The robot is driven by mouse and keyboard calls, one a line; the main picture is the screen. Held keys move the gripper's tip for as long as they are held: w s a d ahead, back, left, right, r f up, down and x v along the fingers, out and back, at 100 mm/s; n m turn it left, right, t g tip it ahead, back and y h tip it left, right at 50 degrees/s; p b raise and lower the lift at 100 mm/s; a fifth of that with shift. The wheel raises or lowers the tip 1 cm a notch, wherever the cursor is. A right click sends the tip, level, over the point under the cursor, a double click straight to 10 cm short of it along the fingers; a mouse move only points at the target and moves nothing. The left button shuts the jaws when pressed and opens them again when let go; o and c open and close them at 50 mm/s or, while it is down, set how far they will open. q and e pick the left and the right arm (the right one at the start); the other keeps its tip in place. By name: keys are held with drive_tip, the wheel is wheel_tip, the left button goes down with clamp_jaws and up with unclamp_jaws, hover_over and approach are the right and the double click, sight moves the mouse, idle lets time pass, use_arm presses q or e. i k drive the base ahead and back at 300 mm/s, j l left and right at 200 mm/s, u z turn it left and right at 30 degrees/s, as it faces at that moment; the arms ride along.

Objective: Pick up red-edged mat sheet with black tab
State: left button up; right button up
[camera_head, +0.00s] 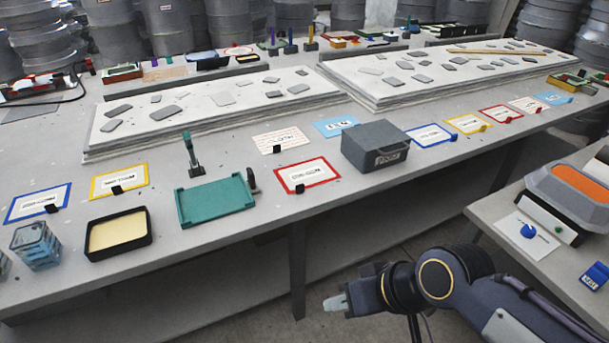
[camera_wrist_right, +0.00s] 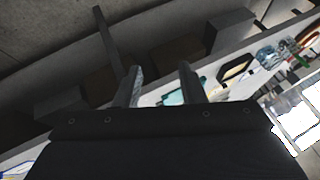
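The red-edged mat sheet (camera_head: 318,173) lies flat near the front edge of the long grey table in the head view. Its black tab (camera_head: 300,188) sits on its front edge. It lies between a green tray and a dark grey box. My right gripper (camera_head: 337,303) is in front of the table, low in the head view and apart from the sheet. In the right wrist view its two fingers (camera_wrist_right: 160,85) stand apart with nothing held between them. I cannot make out the red-edged sheet in that view. My left gripper is not in view.
The green tray (camera_head: 217,202) is left of the sheet, the lidded grey box (camera_head: 375,146) right. Another red-edged sheet (camera_head: 497,113) with a red tab lies farther right. Blue-edged (camera_head: 38,203) and yellow-edged (camera_head: 120,180) sheets lie left. A side table (camera_head: 495,214) stands at right.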

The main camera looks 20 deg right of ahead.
sight(296, 178)
drive_tip(key=i+l+z, duration=0.15)
drive_tip(key=i, duration=0.9)
